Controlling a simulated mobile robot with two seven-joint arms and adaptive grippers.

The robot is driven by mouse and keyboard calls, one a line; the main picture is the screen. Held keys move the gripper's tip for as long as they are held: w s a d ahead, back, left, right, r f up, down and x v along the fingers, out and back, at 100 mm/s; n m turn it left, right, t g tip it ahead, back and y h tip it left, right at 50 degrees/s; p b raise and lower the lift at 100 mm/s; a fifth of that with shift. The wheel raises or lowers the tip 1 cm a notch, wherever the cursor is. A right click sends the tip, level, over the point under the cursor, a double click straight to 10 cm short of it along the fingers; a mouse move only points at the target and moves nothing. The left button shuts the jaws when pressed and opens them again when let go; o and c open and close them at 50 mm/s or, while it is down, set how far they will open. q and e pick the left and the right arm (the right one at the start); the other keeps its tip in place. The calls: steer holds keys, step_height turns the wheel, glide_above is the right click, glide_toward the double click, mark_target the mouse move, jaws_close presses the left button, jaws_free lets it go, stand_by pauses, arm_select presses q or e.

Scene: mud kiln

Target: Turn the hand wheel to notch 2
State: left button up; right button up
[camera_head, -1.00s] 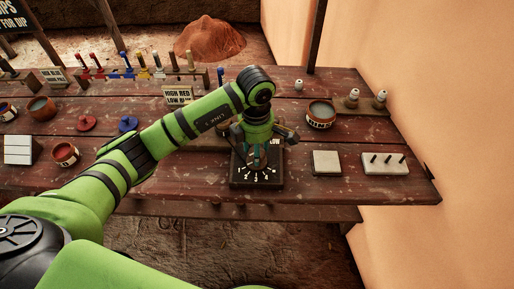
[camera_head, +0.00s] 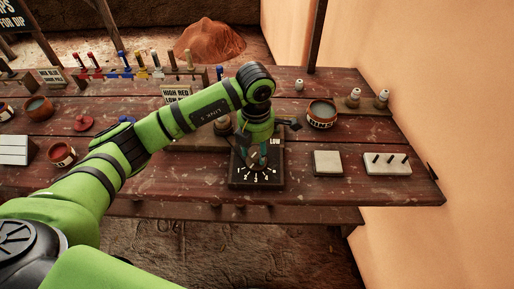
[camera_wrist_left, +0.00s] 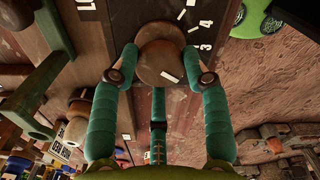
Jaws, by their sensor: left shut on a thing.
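The hand wheel is a brown round knob (camera_wrist_left: 160,53) with a short white mark, seen close up in the wrist view. It sits on a dark dial plate (camera_head: 238,182) near the table's front edge, with white ticks and numbers along its front side. My left gripper (camera_head: 257,158) reaches down over the plate. In the wrist view its teal fingers (camera_wrist_left: 163,82) close around the knob from both sides, with a third finger below. In the head view the gripper mostly hides the knob, so which notch it points to cannot be told. My right gripper is not in view.
Right of the dial are a pale square plate (camera_head: 327,163) and a pale block with dark pegs (camera_head: 387,162). A labelled bowl (camera_head: 321,112) stands behind them. A red lidded piece (camera_head: 84,123) and a small pot (camera_head: 62,155) are at left.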

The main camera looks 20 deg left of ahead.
mark_target(254, 153)
arm_select(q)
steer(key=shift+s+a+f, duration=0.2)
steer(key=shift+s+f, duration=0.1)
steer(key=o, duration=1.1)
steer(key=shift+o, duration=0.2)
steer(key=shift+a+r, duration=0.1)
steer(key=shift+r, duration=0.05)
steer(key=shift+w+r, duration=0.2)
steer(key=shift+r, duration=0.25)
step_height(254, 153, up, 11)
steer(key=shift+s, duration=0.15)
